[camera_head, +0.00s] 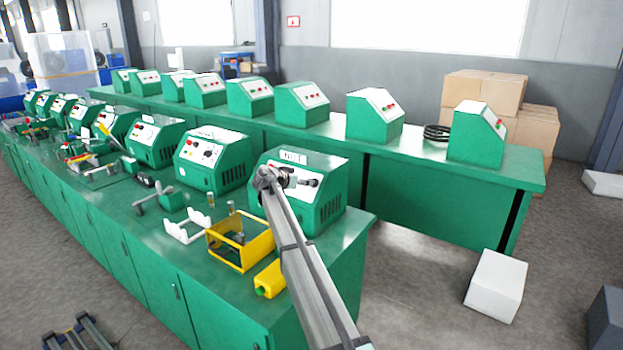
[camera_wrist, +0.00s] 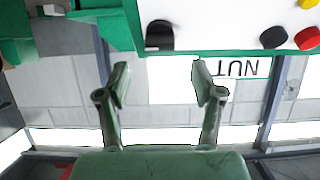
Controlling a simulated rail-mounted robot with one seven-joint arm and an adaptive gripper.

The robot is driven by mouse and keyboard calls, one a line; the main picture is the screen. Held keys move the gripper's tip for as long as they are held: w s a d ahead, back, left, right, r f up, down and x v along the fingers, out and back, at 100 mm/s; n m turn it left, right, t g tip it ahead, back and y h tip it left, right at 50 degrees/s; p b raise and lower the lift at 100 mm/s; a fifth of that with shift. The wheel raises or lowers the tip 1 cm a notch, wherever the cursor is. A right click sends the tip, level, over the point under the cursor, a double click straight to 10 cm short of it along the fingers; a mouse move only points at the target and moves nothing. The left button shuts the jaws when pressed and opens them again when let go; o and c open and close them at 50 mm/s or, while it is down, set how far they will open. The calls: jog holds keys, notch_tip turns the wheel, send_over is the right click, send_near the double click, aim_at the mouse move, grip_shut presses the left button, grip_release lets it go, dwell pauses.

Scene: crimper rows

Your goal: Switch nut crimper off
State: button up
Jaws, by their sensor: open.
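The nut crimper (camera_head: 338,185) is the green box with a white sloped panel at the right end of the near bench. Its label, which reads NUT upside down in the wrist view (camera_wrist: 238,69), sits along the panel's edge. My gripper (camera_head: 273,178) is in front of the left part of this panel and hides some of its controls. In the wrist view my gripper (camera_wrist: 162,82) has its two fingers apart with nothing between them. A black knob (camera_wrist: 160,36) shows just beyond the fingers. Black, red (camera_wrist: 307,39) and yellow buttons show at the right. The knob's setting cannot be told.
Other green crimper boxes (camera_head: 213,160) stand in a row to the left. A yellow frame (camera_head: 255,247), a yellow box (camera_head: 270,279) and white brackets (camera_head: 182,231) lie in front on the bench. A second bench (camera_head: 450,172) with similar boxes runs behind, across an aisle.

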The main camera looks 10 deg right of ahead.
jog(key=p+x, duration=0.1)
jog(key=x, duration=0.4)
jog(key=shift+w+d+f, duration=0.1)
jog(key=shift+w+d, duration=0.15)
jog(key=shift+w, duration=0.1)
jog(key=shift+p+x, duration=0.4)
jog(key=shift+x, duration=0.35)
jog(key=shift+f, duration=0.15)
jog(key=c, duration=1.1)
